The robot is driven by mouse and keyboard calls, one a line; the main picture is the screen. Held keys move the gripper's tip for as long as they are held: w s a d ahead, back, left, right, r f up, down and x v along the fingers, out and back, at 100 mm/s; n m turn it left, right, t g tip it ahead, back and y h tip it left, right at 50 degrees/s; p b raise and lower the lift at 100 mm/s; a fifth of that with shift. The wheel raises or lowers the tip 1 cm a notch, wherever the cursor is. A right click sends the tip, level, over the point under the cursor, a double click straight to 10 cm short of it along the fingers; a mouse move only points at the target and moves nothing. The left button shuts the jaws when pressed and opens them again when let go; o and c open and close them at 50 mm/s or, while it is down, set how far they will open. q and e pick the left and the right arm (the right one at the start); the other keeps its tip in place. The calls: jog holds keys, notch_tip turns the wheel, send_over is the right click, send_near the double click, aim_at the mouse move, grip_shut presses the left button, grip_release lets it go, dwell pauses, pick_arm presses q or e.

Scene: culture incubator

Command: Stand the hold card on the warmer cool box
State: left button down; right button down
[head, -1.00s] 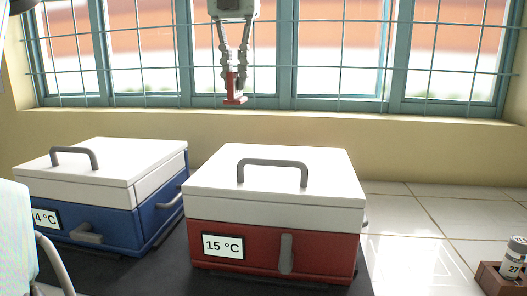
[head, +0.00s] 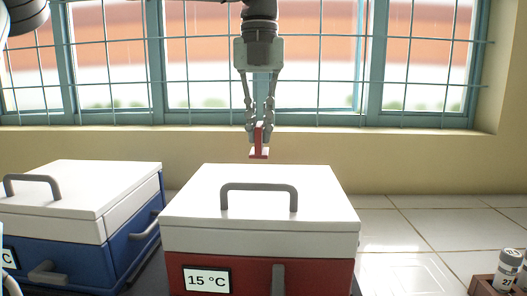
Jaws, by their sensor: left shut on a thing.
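The red hold card (head: 259,153) is held upright, with a wider foot at its bottom. My left gripper (head: 259,130) is shut on the hold card and hangs above the back part of the warmer cool box. The warmer cool box (head: 215,262) is red with a white lid (head: 325,210), a grey lid handle and a "15 °C" label on its front. A gap shows between the card's foot and the lid. My right gripper does not show.
A blue cool box (head: 70,260) with a white lid and grey handle stands to the left, its label partly cut off. A vial (head: 507,270) stands in a brown rack (head: 484,287) at the right edge. Tiled counter to the right is mostly clear. A barred window is behind.

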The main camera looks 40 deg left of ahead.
aim_at(263, 151)
pick_arm(q)
jog(key=shift+w+d+f, duration=0.15)
jog(key=shift+d+f, duration=0.05)
jog(key=shift+d, duration=0.15)
jog(key=shift+f, duration=0.3)
notch_tip(263, 151, down, 3)
jog(key=shift+f, duration=0.25)
jog(key=c, duration=1.6)
grip_release()
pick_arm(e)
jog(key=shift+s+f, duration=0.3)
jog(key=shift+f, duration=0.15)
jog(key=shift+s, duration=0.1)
